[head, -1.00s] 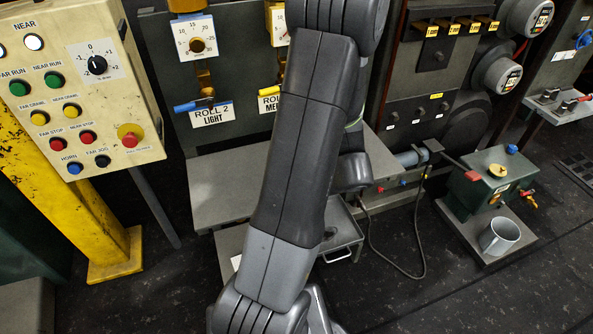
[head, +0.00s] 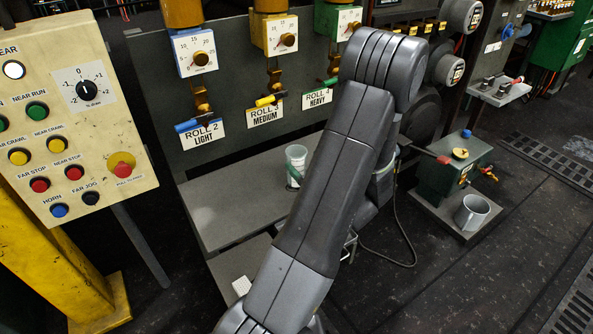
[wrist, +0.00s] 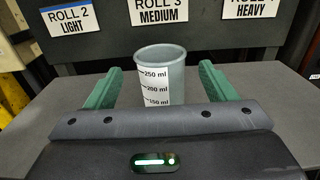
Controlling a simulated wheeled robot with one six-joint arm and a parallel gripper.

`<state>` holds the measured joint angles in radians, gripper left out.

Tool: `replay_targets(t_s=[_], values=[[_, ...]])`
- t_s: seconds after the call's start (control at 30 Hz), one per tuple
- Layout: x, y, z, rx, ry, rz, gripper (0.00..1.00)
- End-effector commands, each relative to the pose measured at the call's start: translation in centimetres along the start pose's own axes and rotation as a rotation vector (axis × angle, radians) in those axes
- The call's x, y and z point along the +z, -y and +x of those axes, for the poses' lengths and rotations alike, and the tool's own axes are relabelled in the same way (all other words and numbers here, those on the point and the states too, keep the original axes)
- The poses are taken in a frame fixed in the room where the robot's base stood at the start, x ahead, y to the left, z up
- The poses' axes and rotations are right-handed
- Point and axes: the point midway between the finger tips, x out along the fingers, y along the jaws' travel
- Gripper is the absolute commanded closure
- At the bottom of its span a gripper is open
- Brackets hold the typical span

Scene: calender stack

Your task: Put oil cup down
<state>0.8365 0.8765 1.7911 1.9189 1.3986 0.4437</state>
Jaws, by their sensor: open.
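The oil cup (head: 297,163) is a pale grey-green cup with a white scale strip. It stands upright on the grey shelf (head: 235,203), below the roll 3 and roll 4 spouts. In the wrist view the cup (wrist: 162,75) shows its 150 to 250 ml marks. My gripper (wrist: 162,88) is open, with one green finger on each side of the cup and visible gaps between. In the head view my arm hides most of the gripper; a bit of green finger shows at the cup. The cup's base is hidden in the wrist view.
Three oil dispensers labelled roll 2 light (head: 203,135), roll 3 medium (head: 265,115) and roll 4 heavy (head: 317,97) hang above the shelf. A control panel (head: 75,130) stands left. The shelf's left part is clear.

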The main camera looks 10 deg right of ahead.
Motion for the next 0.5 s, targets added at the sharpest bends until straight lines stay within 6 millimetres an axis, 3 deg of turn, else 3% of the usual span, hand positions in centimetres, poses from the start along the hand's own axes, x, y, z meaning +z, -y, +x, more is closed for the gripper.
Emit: replay_targets(t_s=[0.27,0.5], values=[[-0.2,0.0,2.3,0.001,0.000,0.000,0.23],[-1.0,0.0,5.7,0.004,0.000,-0.002,0.23]])
